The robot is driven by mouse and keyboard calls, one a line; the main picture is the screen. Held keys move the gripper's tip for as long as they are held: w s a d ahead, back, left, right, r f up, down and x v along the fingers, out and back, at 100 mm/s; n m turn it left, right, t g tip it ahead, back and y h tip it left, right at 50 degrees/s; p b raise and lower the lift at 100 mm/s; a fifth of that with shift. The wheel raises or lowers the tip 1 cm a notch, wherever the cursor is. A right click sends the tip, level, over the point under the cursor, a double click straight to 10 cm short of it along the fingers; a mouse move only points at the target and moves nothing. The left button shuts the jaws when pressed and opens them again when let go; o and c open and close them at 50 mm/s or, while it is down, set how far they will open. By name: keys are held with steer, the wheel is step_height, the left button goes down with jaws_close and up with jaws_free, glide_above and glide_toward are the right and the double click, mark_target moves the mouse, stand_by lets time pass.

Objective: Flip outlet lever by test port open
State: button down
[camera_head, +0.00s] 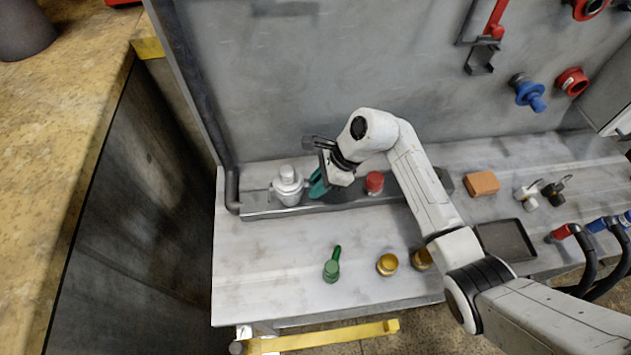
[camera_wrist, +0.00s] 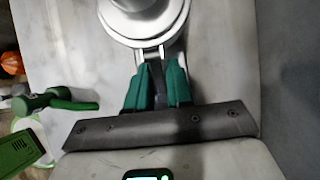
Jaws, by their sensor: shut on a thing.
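A silver round fitting (camera_head: 288,185) stands at the left end of the grey rail on the bench. It also shows at the top of the wrist view (camera_wrist: 143,20). A narrow dark lever (camera_wrist: 157,85) extends from its near side in the wrist view. My gripper (camera_head: 318,184) is just right of the fitting, its teal fingers low by the rail. In the wrist view, the fingers of my gripper (camera_wrist: 158,88) are on both sides of the lever, shut on it. The lever is hidden in the head view. I cannot tell which part is the test port.
A red-capped fitting (camera_head: 374,182) stands right of my gripper. A green-handled valve (camera_head: 331,268) and brass fittings (camera_head: 387,264) are near the bench front. An orange block (camera_head: 482,183) and black tray (camera_head: 506,240) lie right. A grey wall panel (camera_head: 330,70) rises behind.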

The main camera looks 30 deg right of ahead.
mark_target(311, 183)
steer(key=h, duration=0.1)
steer(key=r+g+h, duration=0.1)
steer(key=h, duration=0.2)
steer(key=shift+d+r, duration=0.15)
steer(key=shift+d, duration=0.15)
steer(key=shift+r+g+h, duration=0.2)
steer(key=shift+g+h, duration=0.1)
steer(key=shift+h, duration=0.55)
steer(key=shift+r+g+h, duration=0.2)
steer(key=shift+g+h, duration=0.1)
steer(key=shift+h, duration=0.55)
steer(key=shift+s, duration=0.1)
steer(key=c, duration=1.2)
jaws_free()
steer(key=r, duration=0.3)
steer(key=a+r+b, duration=0.1)
steer(key=r, duration=0.3)
steer(key=a+r+b, duration=0.1)
steer(key=r, duration=0.2)
steer(key=shift+w+r, duration=0.3)
steer(key=shift+r, duration=0.05)
